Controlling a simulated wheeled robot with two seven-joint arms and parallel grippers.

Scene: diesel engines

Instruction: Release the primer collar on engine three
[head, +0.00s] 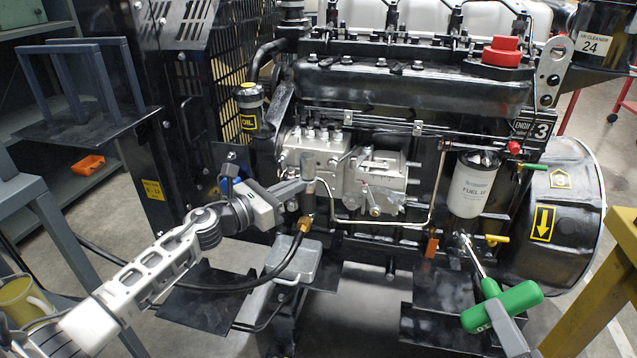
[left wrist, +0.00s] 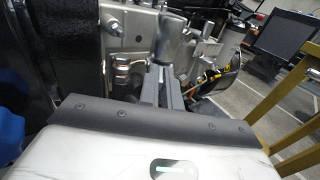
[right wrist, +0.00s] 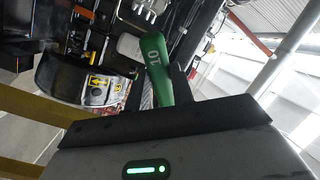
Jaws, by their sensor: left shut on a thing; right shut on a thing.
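Engine three carries a black plate marked "3" (head: 541,130). On its injection pump (head: 318,152) stands an upright grey cylinder, the primer (head: 308,165), above a brass fitting (head: 304,224). My left gripper (head: 303,186) is shut on the primer's side; its fingers hide part of it. In the left wrist view the fingers (left wrist: 161,85) reach the grey primer (left wrist: 170,42). My right gripper (head: 500,312) is shut on a green-handled tool (head: 518,298). Its shaft points up-left toward a fitting below the fuel filter. The right wrist view shows the green handle (right wrist: 157,72) between the fingers.
The white fuel filter (head: 472,185) hangs right of the pump, with a yellow lever (head: 497,239) below it. A black hose (head: 215,286) runs to the brass fitting. A yellow frame (head: 590,290) stands at right, and a grey rack with an orange tray (head: 88,165) at left.

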